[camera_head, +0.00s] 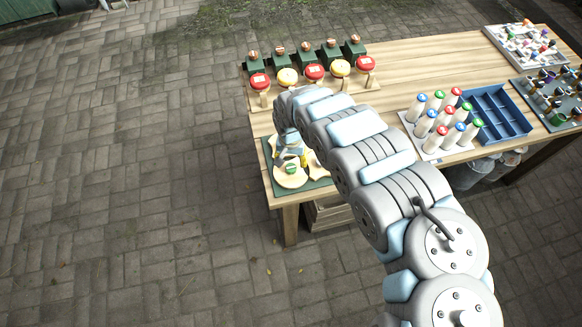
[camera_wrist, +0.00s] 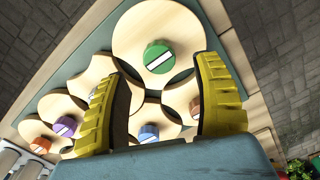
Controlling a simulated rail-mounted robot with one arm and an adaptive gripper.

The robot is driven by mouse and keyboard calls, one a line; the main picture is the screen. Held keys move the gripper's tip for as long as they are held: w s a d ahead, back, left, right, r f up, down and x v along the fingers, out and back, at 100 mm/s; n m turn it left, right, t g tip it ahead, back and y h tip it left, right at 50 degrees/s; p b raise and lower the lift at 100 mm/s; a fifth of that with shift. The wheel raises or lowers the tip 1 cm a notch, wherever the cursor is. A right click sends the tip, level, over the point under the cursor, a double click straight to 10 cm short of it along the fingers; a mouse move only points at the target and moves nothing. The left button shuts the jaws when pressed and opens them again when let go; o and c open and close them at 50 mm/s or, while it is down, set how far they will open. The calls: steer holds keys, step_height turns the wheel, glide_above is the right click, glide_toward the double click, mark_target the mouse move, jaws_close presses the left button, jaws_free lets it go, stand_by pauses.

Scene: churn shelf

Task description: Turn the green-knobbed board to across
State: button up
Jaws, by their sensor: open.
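The green-knobbed board (camera_wrist: 150,28) is a large round pale wooden disc at the top of the wrist view. Its green knob (camera_wrist: 158,56) bears a white bar that lies slanted in that view. In the head view the board (camera_head: 290,181) lies at the table's near left corner, with the green knob (camera_head: 291,168) on it. My gripper (camera_wrist: 163,65) is open, its yellow fingers apart on either side of the green knob in the wrist view. I see no contact with the knob; the height gap cannot be told.
Red and yellow round-topped pieces (camera_head: 314,72) stand behind. A rack of white bottles (camera_head: 433,143) and a blue tray (camera_head: 520,127) stand to the right.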

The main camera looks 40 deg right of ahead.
mark_target(291, 168)
steer(key=shift+f, duration=2.35)
jaws_close()
